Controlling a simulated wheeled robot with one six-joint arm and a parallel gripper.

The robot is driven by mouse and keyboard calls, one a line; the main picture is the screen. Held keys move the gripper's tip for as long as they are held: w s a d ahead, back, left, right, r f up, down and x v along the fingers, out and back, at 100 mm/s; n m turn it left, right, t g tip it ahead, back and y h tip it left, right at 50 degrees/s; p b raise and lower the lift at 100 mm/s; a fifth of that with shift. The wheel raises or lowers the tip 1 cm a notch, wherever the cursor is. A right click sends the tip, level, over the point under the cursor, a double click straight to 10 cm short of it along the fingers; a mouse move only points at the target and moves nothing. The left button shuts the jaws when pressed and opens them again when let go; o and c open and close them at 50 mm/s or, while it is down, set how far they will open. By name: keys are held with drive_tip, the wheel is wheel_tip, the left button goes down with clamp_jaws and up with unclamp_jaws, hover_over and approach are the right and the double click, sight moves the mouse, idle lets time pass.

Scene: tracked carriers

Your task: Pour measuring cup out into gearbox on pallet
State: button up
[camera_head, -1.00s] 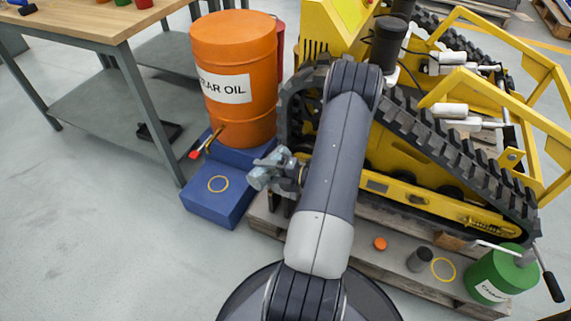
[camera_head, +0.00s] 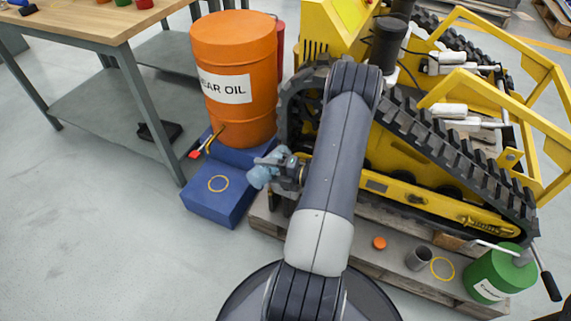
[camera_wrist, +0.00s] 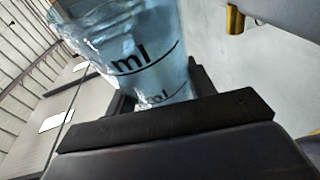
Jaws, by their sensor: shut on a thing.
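The measuring cup (camera_wrist: 140,50) is a clear, bluish vessel with dark "ml" marks. It fills the upper middle of the wrist view and leans; its contents cannot be told. My gripper (camera_wrist: 165,118) is shut on it. In the head view the measuring cup (camera_head: 262,172) is small and pale, at the left of my gripper (camera_head: 283,173), above the gap between the blue block and the pallet. The pallet (camera_head: 350,255) bears a yellow tracked carrier (camera_head: 395,185). I cannot make out which part is the gearbox; my arm covers some of the pallet and carrier.
An orange gear oil drum (camera_head: 236,85) stands behind a blue block (camera_head: 215,190) with a yellow ring. An orange cap (camera_head: 379,243), a grey cylinder (camera_head: 418,259) and a green canister (camera_head: 497,275) are at the pallet's front right. A workbench (camera_head: 90,25) stands left; floor at front left is clear.

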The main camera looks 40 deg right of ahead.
drive_tip(key=shift+r, duration=0.1)
drive_tip(key=f+b, duration=0.1)
drive_tip(key=f+n+b, duration=0.1)
drive_tip(key=b, duration=0.1)
drive_tip(key=shift+a+f, duration=0.2)
drive_tip(key=shift+f, duration=0.05)
drive_tip(key=shift+r+n+g+h+b, duration=0.1)
drive_tip(key=shift+n+g+h+b, duration=0.2)
drive_tip(key=shift+n+h+b, duration=0.25)
drive_tip(key=shift+a+r, duration=0.1)
drive_tip(key=shift+r, duration=0.15)
drive_tip(key=shift+n, duration=0.25)
